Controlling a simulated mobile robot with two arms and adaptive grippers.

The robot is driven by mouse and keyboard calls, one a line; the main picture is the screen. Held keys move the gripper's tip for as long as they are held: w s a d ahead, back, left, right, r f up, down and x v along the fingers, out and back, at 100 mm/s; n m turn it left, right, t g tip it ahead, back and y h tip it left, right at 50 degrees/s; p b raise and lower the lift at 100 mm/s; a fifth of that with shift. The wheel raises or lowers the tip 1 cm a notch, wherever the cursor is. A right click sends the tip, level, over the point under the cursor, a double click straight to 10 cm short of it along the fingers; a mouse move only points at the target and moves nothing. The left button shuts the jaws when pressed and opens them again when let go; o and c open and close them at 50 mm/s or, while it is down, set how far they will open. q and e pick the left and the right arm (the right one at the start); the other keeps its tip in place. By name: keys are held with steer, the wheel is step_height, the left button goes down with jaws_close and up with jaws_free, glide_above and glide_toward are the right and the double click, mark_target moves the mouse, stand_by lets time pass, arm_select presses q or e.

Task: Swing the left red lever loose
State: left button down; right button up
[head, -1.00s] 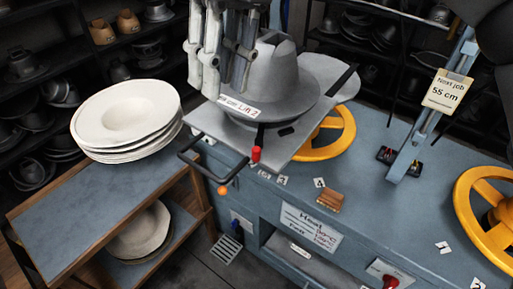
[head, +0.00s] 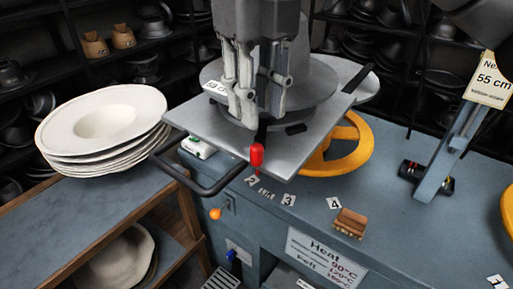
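A red-knobbed lever (head: 257,155) stands at the front edge of the grey metal plate (head: 325,135). A grey hat form (head: 315,85) sits on this plate, mostly hidden behind my gripper. My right gripper (head: 258,118) hangs over the plate, just above and behind the red knob in the picture. Its fingers point down with a gap between them, and they hold nothing that I can see. The knob shows uncovered below the fingertips; I cannot tell the exact depth between them. My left gripper is not in view.
A black bar handle (head: 205,190) juts from the plate's left side. A yellow wheel (head: 350,145) is under its right. White hat blanks (head: 100,125) are stacked on the cart (head: 100,200) at left. A wooden brush (head: 350,222) lies on the blue bench (head: 400,235).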

mark_target(257, 146)
step_height(257, 146, down, 8)
steer(key=shift+w+f, duration=0.15)
steer(key=shift+f, duration=0.05)
jaws_close()
